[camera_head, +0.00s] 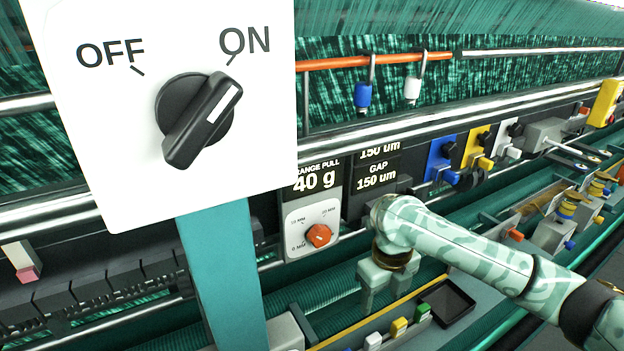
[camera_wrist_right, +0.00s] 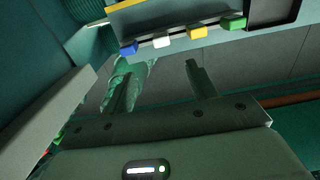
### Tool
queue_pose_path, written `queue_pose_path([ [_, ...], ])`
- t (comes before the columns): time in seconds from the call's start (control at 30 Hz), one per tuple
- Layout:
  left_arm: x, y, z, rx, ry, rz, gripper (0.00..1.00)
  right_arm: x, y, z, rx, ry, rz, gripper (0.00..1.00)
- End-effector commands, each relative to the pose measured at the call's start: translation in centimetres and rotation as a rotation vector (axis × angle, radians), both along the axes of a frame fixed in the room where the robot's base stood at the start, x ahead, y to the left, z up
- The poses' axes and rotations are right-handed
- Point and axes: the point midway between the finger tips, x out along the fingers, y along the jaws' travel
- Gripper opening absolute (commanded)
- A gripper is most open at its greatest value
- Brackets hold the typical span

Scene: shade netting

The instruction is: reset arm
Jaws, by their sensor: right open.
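My right arm, in a pale green leaf pattern, comes in from the right in the camera_head view. Its gripper (camera_head: 385,290) points down in front of the machine, below the panel with the orange knob (camera_head: 319,235). In the camera_wrist_right view the two fingers (camera_wrist_right: 160,85) stand wide apart, with nothing seen held between them. A row of small coloured blocks lies beyond the fingertips: blue (camera_wrist_right: 128,47), white (camera_wrist_right: 161,42), yellow (camera_wrist_right: 197,32) and green (camera_wrist_right: 234,22). I cannot single out a separate reset arm. My left gripper is not in view.
A large white OFF/ON sign (camera_head: 250,150) with a black rotary switch (camera_head: 200,115) stands on a teal post (camera_head: 225,280), hiding part of the machine. A black tray (camera_head: 447,302) is right of the gripper. Blue and white pieces hang from the orange rail (camera_head: 335,63).

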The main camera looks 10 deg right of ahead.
Motion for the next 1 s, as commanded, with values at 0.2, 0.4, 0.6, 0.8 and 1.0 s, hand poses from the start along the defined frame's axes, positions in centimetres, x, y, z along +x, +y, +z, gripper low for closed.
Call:
queue_pose_path([
  [0.2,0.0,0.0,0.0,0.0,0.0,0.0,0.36,-3.1,5.7,-4.4,0.143,-0.107,-0.378,0.57],
  [0.4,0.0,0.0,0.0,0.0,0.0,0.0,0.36,-6.8,8.1,-6.2,0.453,-0.226,-1.228,0.57],
  [0.6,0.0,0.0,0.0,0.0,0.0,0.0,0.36,-10.3,2.5,-6.3,0.638,-0.343,-1.951,0.57],
  [0.8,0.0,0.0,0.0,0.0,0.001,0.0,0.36,-14.9,-4.6,-5.8,0.738,-0.535,-2.437,0.57],
  [1.0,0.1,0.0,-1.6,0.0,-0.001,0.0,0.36,-17.7,-8.4,-8.6,0.776,-0.672,-2.663,0.57],
])
